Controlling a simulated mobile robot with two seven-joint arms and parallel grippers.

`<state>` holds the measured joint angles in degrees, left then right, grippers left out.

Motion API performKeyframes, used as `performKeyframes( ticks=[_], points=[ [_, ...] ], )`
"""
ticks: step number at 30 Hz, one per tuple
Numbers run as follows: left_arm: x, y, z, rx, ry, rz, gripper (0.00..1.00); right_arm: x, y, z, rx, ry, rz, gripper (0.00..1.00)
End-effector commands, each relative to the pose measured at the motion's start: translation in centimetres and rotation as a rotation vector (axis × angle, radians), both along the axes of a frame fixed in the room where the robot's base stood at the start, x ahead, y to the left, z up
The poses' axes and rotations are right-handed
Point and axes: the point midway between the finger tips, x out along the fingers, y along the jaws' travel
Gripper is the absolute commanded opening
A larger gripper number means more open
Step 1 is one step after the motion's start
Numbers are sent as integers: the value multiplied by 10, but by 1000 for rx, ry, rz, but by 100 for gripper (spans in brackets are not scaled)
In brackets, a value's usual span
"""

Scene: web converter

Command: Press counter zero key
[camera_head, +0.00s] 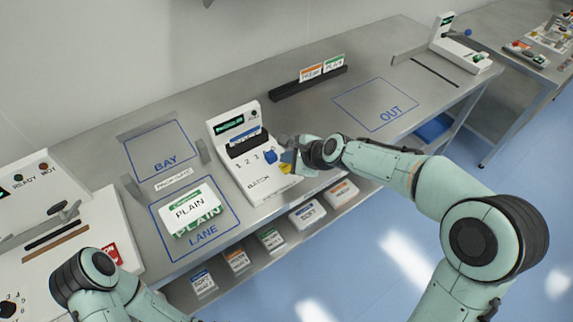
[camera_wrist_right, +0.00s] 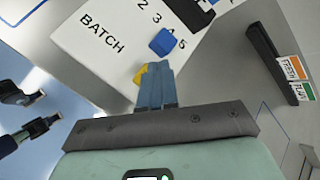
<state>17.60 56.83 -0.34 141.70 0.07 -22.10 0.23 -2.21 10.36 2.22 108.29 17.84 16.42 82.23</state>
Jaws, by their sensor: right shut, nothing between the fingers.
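The white counter unit (camera_head: 253,185) stands on the steel bench, with a small green-lit display (camera_head: 230,125) whose text is too small to read. Its sloped face carries the word BATCH, a row of numbers and a blue block (camera_wrist_right: 163,41) near the 4 and 5. A yellow key (camera_wrist_right: 140,75) lies beside the blue block, partly hidden by my fingers; no label on it can be read. My right gripper (camera_wrist_right: 158,70) is shut and empty, its tips over the unit's face beside the yellow key. Whether they touch it I cannot tell. My left gripper is outside the picture.
A PLAIN stack (camera_head: 189,208) lies in the LANE outline, left of the unit. The BAY outline (camera_head: 158,148) and OUT outline (camera_head: 375,103) are bare. A dark card rack (camera_head: 308,83) stands behind. Several packs sit on a lower shelf in front.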

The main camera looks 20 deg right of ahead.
Motion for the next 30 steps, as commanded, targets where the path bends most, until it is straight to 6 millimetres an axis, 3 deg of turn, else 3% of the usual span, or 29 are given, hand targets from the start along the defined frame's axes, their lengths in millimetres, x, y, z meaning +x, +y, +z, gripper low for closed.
performKeyframes(
  ticks=[30],
  points=[
    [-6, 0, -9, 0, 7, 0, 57, 0, 0, -14, 0, 0, 0, 0]
  ],
)
